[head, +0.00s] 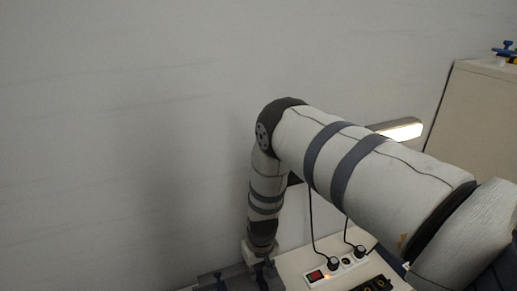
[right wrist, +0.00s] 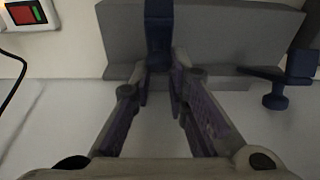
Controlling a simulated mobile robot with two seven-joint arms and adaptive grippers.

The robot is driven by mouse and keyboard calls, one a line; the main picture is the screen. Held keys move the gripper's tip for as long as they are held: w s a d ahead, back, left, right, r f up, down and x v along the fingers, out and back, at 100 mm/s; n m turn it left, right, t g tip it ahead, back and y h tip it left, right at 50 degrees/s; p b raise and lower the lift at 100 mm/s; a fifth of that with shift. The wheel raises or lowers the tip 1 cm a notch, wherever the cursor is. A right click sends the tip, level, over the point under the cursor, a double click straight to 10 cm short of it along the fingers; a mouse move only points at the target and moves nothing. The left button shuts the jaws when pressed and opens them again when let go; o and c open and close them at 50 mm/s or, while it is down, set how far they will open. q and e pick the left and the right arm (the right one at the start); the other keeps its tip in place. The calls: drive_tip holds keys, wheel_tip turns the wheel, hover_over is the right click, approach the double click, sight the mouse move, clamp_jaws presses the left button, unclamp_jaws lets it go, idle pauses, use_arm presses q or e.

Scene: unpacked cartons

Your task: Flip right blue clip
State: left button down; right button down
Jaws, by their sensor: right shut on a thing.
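A dark blue clip (right wrist: 158,34) stands at the edge of a grey box (right wrist: 225,35) in the right wrist view. My right gripper (right wrist: 160,85) is shut on its lower part, one finger on each side. A second blue clip (right wrist: 279,88) sits at the right of that view, apart from the fingers. In the head view my right gripper (head: 261,260) points down at the bottom over the grey box (head: 232,275), which the frame edge cuts off. The clip is hard to make out there. My left gripper is not in view.
A white power strip (head: 340,268) with a lit red switch (head: 315,275) and two plugged cords lies right of the gripper. A light carton (head: 475,110) with a blue-topped item (head: 503,48) stands at the far right. A plain wall (head: 120,120) fills the left.

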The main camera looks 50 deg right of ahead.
drive_tip(key=shift+w+d+r, duration=0.35)
drive_tip(key=shift+w+d, duration=0.15)
drive_tip(key=shift+w, duration=0.1)
drive_tip(key=shift+w+d+r, duration=0.35)
drive_tip(key=shift+w+d, duration=0.1)
drive_tip(key=shift+w, duration=0.1)
drive_tip(key=shift+w+d+b, duration=0.1)
drive_tip(key=shift+b, duration=0.2)
drive_tip(key=shift+w+d+r, duration=0.1)
drive_tip(key=shift+w+d, duration=0.15)
drive_tip(key=shift+w, duration=0.05)
drive_tip(key=shift+w+r+b, duration=0.2)
drive_tip(key=shift+w+b, duration=0.1)
drive_tip(key=shift+w, duration=0.15)
drive_tip(key=shift+w, duration=0.15)
drive_tip(key=w, duration=0.1)
drive_tip(key=d+b, duration=0.1)
drive_tip(key=w+r, duration=0.1)
drive_tip(key=shift+w+d+b, duration=0.25)
drive_tip(key=shift+w+b, duration=0.1)
